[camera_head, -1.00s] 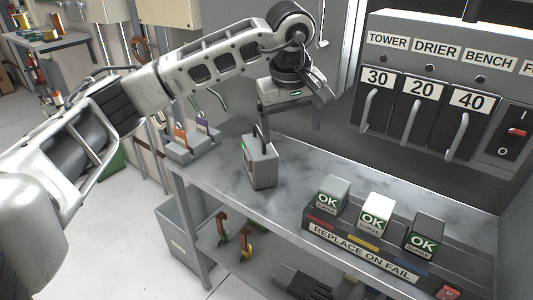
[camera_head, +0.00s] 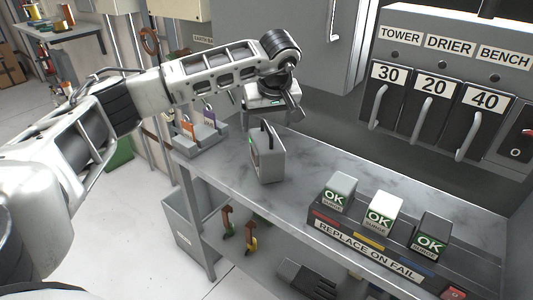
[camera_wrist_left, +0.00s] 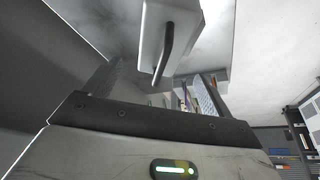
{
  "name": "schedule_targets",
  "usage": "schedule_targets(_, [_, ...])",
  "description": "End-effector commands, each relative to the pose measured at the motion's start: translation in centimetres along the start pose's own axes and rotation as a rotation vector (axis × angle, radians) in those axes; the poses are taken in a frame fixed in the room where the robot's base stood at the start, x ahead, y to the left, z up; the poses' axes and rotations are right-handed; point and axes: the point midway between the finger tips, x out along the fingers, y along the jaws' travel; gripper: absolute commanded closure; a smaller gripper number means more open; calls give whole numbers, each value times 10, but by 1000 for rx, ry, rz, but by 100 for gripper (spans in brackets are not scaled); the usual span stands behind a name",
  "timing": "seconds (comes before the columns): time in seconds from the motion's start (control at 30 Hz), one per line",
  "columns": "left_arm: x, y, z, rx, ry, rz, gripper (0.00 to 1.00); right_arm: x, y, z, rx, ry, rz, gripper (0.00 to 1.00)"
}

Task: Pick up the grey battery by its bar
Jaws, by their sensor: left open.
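The grey battery (camera_head: 268,163) stands upright on the bench top, with a small green light on its side. Its dark bar (camera_head: 268,135) rises from the top. My left gripper (camera_head: 269,115) is open and empty, just above and behind the bar in the head view. In the left wrist view, the battery (camera_wrist_left: 168,25) is at the top centre. Its bar (camera_wrist_left: 164,55) points toward the hand and appears between the two spread fingers (camera_wrist_left: 155,85), not gripped. I cannot tell how deep it sits between them. My right gripper is not in view.
The metal bench (camera_head: 300,185) is clear around the battery. A tray with coloured tabs (camera_head: 200,137) stands left. A breaker panel (camera_head: 440,90) rises behind, and a grey bin (camera_head: 190,225) stands below left.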

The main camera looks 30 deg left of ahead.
Motion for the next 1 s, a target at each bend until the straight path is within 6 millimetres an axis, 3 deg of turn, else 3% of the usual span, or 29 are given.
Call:
schedule_targets(0.23, [37, 0, 1, 1, -3, -3, 15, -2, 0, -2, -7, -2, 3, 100])
schedule_targets(0.57, [44, 0, 1, 2, -1, 1, 18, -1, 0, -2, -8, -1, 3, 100])
schedule_targets(0.8, [44, 0, 1, 2, -2, 0, 85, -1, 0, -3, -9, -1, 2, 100])
schedule_targets(0.87, [43, 0, 1, 2, -2, 0, 100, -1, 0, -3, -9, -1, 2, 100])
schedule_targets(1.0, [41, 1, -1, 0, 2, 5, 100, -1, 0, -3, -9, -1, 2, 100])
